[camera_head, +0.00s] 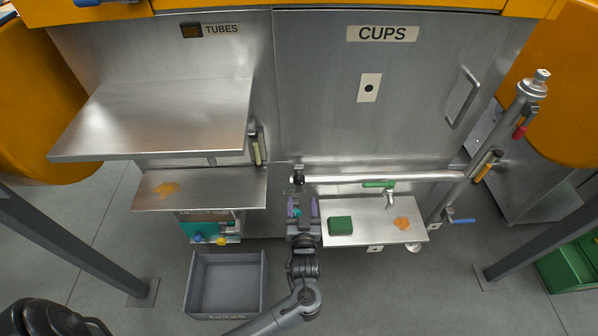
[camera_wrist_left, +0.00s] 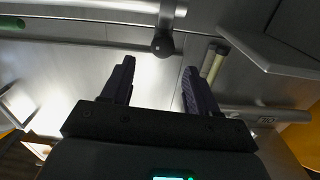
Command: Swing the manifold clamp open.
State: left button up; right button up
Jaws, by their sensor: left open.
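The manifold shows as a steel pipe (camera_head: 390,178) running level across the lower machine front, with a green-handled tap (camera_head: 378,184). A dark round fitting (camera_head: 298,177) sits at its left end; it also shows in the left wrist view (camera_wrist_left: 163,43). I cannot tell for sure which part is the clamp; an orange-yellow lever (camera_head: 486,171) sits on the slanted pipe at the right. My left gripper (camera_head: 303,202) is open and empty, just below the left-end fitting. In the left wrist view its fingers (camera_wrist_left: 160,80) point toward the fitting, apart from it. My right gripper is not in view.
A drip tray (camera_head: 350,237) with a green sponge (camera_head: 340,225) lies right of my gripper. A steel shelf (camera_head: 215,193) and a yellowish handle (camera_head: 256,152) are at the left. A grey bin (camera_head: 256,284) stands on the floor. A blue-handled valve (camera_head: 460,220) is at the right.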

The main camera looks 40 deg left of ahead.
aim_at(299, 182)
pick_arm(q)
jog(key=shift+n, duration=0.4)
jog(key=b+x, duration=0.1)
jog(key=x, duration=0.4)
jog(key=b+x, duration=0.2)
jog(key=x, duration=0.2)
jog(key=shift+w+a, duration=0.1)
jog(key=shift+a, duration=0.4)
jog(key=shift+w+a+r+b, duration=0.1)
jog(key=shift+w+a+b, duration=0.2)
jog(key=shift+w+a, duration=0.2)
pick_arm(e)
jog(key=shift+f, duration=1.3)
pick_arm(q)
grip_shut()
